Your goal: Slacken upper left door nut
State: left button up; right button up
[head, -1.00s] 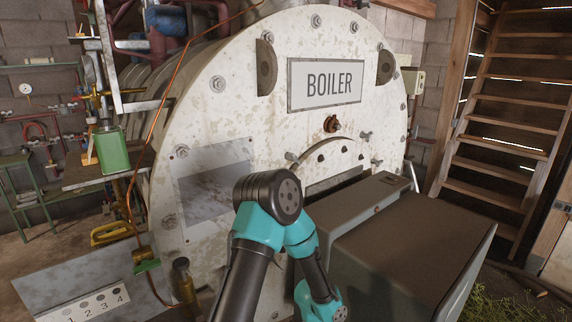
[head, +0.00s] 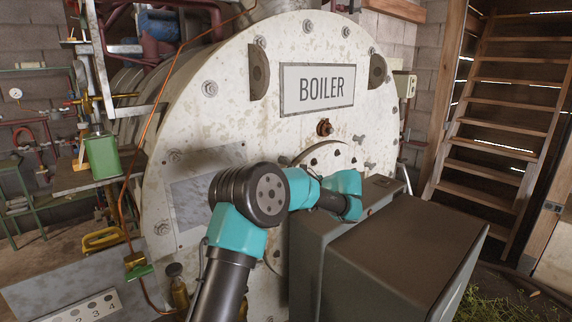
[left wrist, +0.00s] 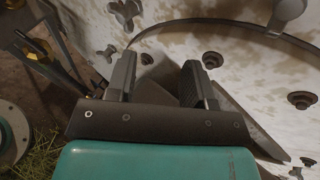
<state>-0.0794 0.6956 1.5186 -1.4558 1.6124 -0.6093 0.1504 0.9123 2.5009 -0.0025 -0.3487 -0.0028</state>
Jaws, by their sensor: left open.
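The white boiler front (head: 230,130) carries a round door (head: 322,158), its lower part hidden behind my left arm and a grey box. A wing nut (head: 358,138) shows at the door's upper right; the upper left nut is not clearly visible past my arm. My left gripper is hidden in the head view. In the left wrist view my left gripper (left wrist: 158,72) is open and empty, its fingers pointing at the boiler face.
The large grey box (head: 400,250) stands before the boiler on the right, close to my left arm. A wooden stair (head: 505,120) is at the right. A green can (head: 102,156) stands on a bench at the left. A numbered panel (head: 88,308) is at the lower left.

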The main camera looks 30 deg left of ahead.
aim_at(290, 162)
pick_arm(q)
jog(key=w+d+r+n+t+y, duration=0.1)
jog(key=w+d+r+n+y, duration=0.1)
jog(key=w+d+r+y, duration=0.2)
jog(key=w+d+r, duration=0.1)
jog(key=d+r, duration=0.2)
jog(key=d, duration=0.3)
jog(key=shift+r+t+y, duration=0.35)
jog(key=shift+t+y, duration=0.05)
jog(key=shift+w, duration=0.1)
jog(key=a, duration=0.5)
jog(key=w+a, duration=0.1)
jog(key=a, duration=1.1)
jog(key=shift+w+a, duration=0.15)
jog(key=shift+w, duration=0.1)
jog(key=c, duration=0.9)
